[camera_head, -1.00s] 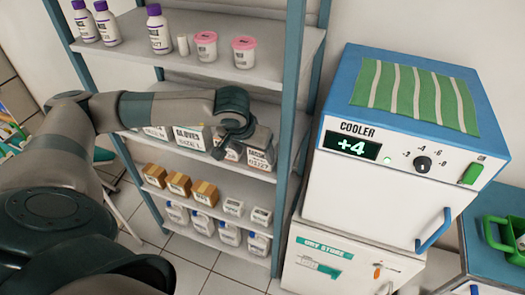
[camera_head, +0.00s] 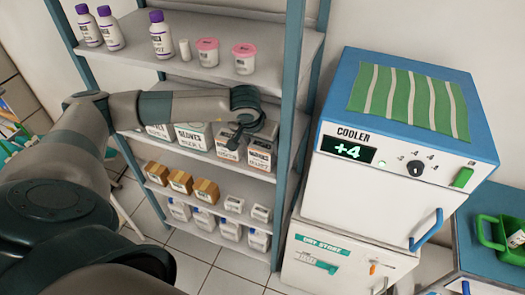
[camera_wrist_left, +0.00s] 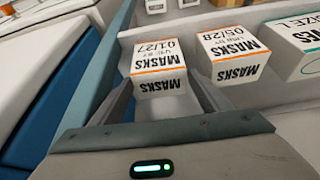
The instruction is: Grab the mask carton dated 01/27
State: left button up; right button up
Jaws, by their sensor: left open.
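The mask carton dated 01/27 (camera_wrist_left: 160,60) is white with an orange stripe, upright in the left wrist view. It is the rightmost carton (camera_head: 261,156) on the middle shelf in the head view. My left gripper (camera_wrist_left: 160,84) is open, with one finger towards each side of this carton; I cannot tell whether they touch it. In the head view the left gripper (camera_head: 252,134) is above and in front of the shelf's right end. A similar mask carton dated 05/28 (camera_wrist_left: 233,52) stands beside it, apart from the right finger. My right gripper is not in view.
A gloves carton (camera_head: 191,137) stands further left on the same shelf. The shelf post (camera_head: 289,130) is close on the right, then the cooler (camera_head: 370,195). Bottles and pink-lidded tubs (camera_head: 207,53) stand above; small boxes (camera_head: 206,191) stand below.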

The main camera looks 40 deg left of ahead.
pick_arm(q)
jog(key=shift+c, duration=0.6)
jog(key=c, duration=1)
jog(key=shift+c, duration=0.2)
jog(key=shift+r+b, duration=0.55)
jog(key=shift+b, duration=0.25)
jog(key=s+d+p, duration=0.3)
jog(key=s+p, duration=0.1)
jog(key=s, duration=1.3)
jog(key=shift+s+d+r, duration=0.15)
jog(key=shift+s+r, duration=0.05)
jog(key=shift+s, duration=0.15)
